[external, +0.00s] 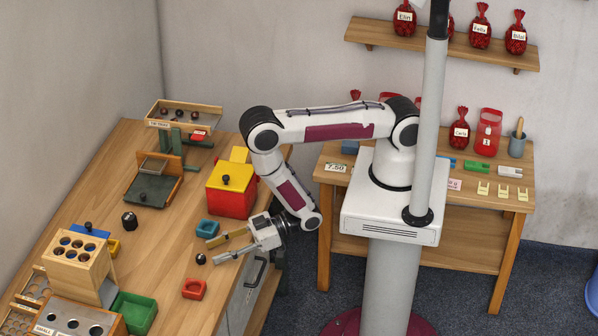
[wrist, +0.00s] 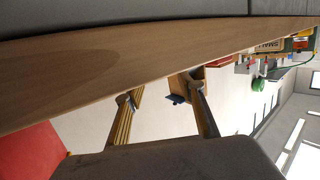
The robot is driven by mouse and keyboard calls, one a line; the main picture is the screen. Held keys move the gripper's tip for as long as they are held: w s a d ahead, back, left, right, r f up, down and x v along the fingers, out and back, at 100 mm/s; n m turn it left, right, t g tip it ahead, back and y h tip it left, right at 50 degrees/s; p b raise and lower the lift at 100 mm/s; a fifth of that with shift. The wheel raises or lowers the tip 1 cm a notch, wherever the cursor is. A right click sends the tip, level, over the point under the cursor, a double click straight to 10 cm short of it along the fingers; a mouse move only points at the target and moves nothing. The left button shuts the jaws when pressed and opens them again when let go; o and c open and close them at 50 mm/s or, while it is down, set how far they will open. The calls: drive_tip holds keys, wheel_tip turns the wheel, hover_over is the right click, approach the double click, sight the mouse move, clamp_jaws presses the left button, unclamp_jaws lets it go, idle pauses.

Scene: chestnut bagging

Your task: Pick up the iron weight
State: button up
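The iron weight seems to be the small black knobbed cylinder (external: 130,221) standing upright on the bench in the external view. I cannot make it out in the wrist view. My gripper (external: 211,252) is low over the bench's right part, to the right of and nearer than the weight, well apart from it. Its two fingers are spread, and nothing shows between them. The fingers also show apart in the wrist view (wrist: 160,91).
A small dark round thing (external: 200,259) lies close to the fingertips. A blue holder (external: 207,229), a red holder (external: 194,289) and a red-yellow box (external: 231,194) are nearby. A green bin (external: 135,312) and wooden block (external: 78,262) stand at front left. Bench around the weight is clear.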

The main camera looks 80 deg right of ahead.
sight(200, 257)
drive_tip(key=shift+w+a, duration=0.2)
drive_tip(key=shift+w, duration=0.05)
drive_tip(key=shift+w+a, duration=1.1)
drive_tip(key=shift+w, duration=0.05)
drive_tip(key=shift+x, duration=1.05)
drive_tip(key=shift+f, duration=0.15)
clamp_jaws()
